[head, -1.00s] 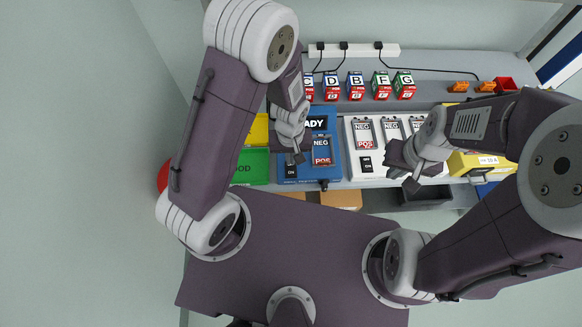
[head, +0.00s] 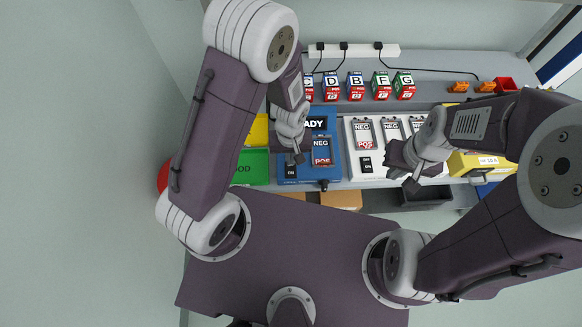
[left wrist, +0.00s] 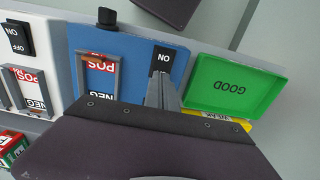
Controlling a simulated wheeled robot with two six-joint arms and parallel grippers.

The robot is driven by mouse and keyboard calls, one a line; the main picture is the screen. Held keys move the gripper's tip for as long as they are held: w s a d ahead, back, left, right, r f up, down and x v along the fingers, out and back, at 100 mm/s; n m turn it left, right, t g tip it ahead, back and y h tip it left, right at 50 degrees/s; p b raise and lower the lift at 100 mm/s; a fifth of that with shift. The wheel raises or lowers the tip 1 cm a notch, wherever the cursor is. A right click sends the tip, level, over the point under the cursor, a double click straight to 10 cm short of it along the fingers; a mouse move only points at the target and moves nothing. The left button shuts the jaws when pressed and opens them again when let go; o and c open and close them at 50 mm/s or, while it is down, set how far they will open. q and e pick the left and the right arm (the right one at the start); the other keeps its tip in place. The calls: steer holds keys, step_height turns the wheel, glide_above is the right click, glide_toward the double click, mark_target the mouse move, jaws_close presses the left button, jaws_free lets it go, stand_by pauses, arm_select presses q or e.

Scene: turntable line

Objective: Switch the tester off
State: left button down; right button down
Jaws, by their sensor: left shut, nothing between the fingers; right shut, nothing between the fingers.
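The tester (head: 332,172) is a blue box with a READY display (head: 317,123) and a bay marked NEG and POS. It also shows in the left wrist view (left wrist: 135,52). Its black rocker switch (left wrist: 163,57) sits near its front left corner in the head view (head: 291,172). ON shows on one end; my fingers hide the other end. My left gripper (head: 299,160) is shut and empty, its tips at the switch (left wrist: 161,78). I cannot tell whether they touch or press it. My right gripper (head: 412,186) is shut and empty over the white unit's front edge.
A white unit (head: 353,150) with several bays and its own ON/OFF switch stands right of the tester. A green GOOD tray (head: 254,167) is at its left. Lettered batteries (head: 356,86) stand on the back shelf.

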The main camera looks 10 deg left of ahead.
arm_select(q)
steer(key=shift+f+b, duration=0.7)
steer(key=shift+f, duration=0.2)
stand_by(0.8)
step_height(320, 180, up, 7)
steer(key=p, duration=0.6)
steer(key=shift+p, duration=0.3)
